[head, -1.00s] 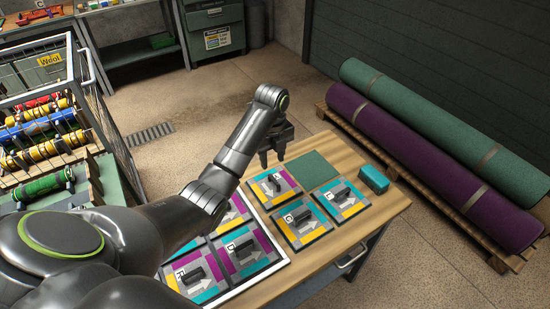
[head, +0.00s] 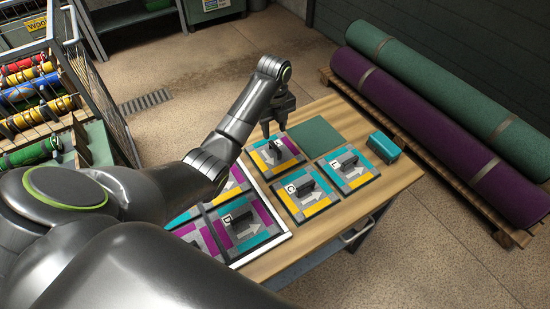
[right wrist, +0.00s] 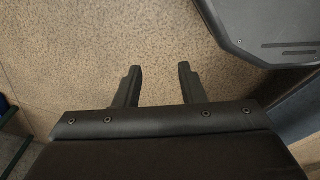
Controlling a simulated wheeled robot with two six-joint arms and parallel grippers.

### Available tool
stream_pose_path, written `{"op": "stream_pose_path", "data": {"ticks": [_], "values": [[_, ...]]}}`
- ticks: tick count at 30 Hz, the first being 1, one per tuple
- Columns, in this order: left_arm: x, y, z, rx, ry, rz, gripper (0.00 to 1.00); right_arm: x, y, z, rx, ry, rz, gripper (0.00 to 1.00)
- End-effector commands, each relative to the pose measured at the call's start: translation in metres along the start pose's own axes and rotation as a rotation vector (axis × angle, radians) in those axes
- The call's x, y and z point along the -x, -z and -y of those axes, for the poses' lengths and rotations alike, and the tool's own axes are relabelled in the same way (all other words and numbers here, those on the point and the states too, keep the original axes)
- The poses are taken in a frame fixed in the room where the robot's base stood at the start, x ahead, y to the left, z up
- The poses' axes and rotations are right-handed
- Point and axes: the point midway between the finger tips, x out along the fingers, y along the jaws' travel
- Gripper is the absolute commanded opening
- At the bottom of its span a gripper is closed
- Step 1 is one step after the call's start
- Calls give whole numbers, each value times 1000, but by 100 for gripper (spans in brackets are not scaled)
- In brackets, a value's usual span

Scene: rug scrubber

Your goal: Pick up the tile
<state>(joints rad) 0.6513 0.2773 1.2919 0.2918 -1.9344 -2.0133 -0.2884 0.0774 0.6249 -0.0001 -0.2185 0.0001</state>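Several square patterned tiles with black handles, letters and pale arrows lie on the wooden table. The far-left tile (head: 268,162) is nearest my left gripper (head: 274,130). The left gripper points down just above this tile's handle, with its fingers apart and nothing visible between them. I cannot tell whether the fingertips touch the handle. Loose tile C (head: 302,200) and another loose tile (head: 351,178) lie to its right. Tile D (head: 245,235) lies in a white-edged frame, partly behind my left arm. In the right wrist view my right gripper (right wrist: 157,76) is open and empty over the floor.
A flat green square (head: 317,135) and a teal block (head: 384,145) lie on the table (head: 345,222). Rolled purple (head: 430,120) and green (head: 450,85) rugs lie on a pallet at right. Floor lies between table and rugs.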

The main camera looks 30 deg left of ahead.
Motion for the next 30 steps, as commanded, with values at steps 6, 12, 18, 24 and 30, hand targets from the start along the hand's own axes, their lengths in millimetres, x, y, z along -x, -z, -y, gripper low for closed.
{"op": "stream_pose_path", "data": {"ticks": [6,12,18,24,30], "values": [[-26,0,0,0,-1,-1,40,7,-3,4,-3,6,5,36],[-40,2,0,0,-2,-1,40,13,-15,1,-4,2,23,36],[-69,4,0,0,-2,-1,40,18,-15,-4,-2,-4,25,36],[-82,3,0,-1,1,2,40,18,-13,-6,0,-6,23,36],[-82,3,0,-1,1,2,40,17,-10,-6,0,-6,19,36]]}}
